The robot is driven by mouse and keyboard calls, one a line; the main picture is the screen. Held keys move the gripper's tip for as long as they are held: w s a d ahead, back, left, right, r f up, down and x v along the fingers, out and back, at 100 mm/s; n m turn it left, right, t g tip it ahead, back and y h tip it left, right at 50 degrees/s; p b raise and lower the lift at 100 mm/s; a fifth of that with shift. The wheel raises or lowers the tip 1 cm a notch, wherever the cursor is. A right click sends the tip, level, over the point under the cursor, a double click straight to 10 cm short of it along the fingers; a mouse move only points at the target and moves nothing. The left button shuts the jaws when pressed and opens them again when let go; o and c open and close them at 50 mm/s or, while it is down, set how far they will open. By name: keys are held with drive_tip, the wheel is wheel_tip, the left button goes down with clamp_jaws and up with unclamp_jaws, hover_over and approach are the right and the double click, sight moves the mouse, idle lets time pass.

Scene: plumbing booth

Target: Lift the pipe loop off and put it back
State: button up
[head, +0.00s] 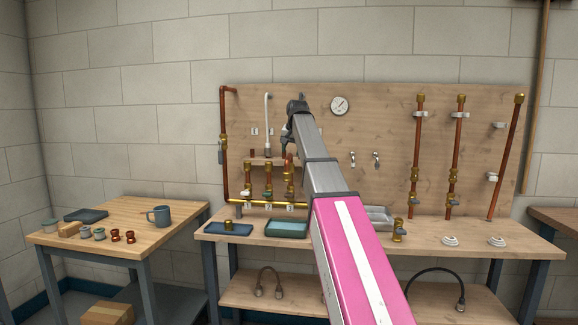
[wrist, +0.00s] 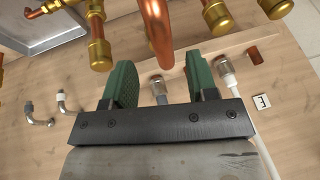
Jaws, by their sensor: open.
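A curved copper pipe (wrist: 158,30), which looks like the pipe loop, comes down from the top edge of the wrist view. Its rounded bend lies just beyond and between my fingertips; the rest is out of frame. I cannot tell whether a finger touches it. My gripper (wrist: 160,65) is open, with its two green fingers apart and nothing clamped. A grey metal fitting (wrist: 160,90) shows behind the gap. In the head view my gripper (head: 285,148) is at the wooden board, above the brass valves (head: 268,180), and my arm hides much of that area.
A white hose (wrist: 262,145) with a metal end runs close beside the right finger. Brass caps (wrist: 100,55) flank the copper pipe. Two small taps (wrist: 40,112) are at the left. In the head view a teal tray (head: 286,229) and a blue tray (head: 228,230) lie on the bench below.

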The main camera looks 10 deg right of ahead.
sight(289, 155)
drive_tip(key=x, duration=0.5)
drive_tip(key=shift+w+a+r, duration=0.1)
drive_tip(key=shift+w, duration=0.2)
clamp_jaws()
drive_tip(key=shift+r, duration=0.1)
drive_tip(key=shift+r, duration=0.55)
drive_tip(key=r, duration=0.3)
drive_tip(key=shift+s+a+r, duration=0.15)
drive_tip(key=shift+a+r, duration=0.05)
drive_tip(key=shift+a, duration=0.15)
drive_tip(key=s+a+r, duration=0.4)
drive_tip(key=a+r, duration=0.5)
drive_tip(key=r, duration=0.2)
drive_tip(key=shift+s+a, duration=0.35)
drive_tip(key=shift+a, duration=0.05)
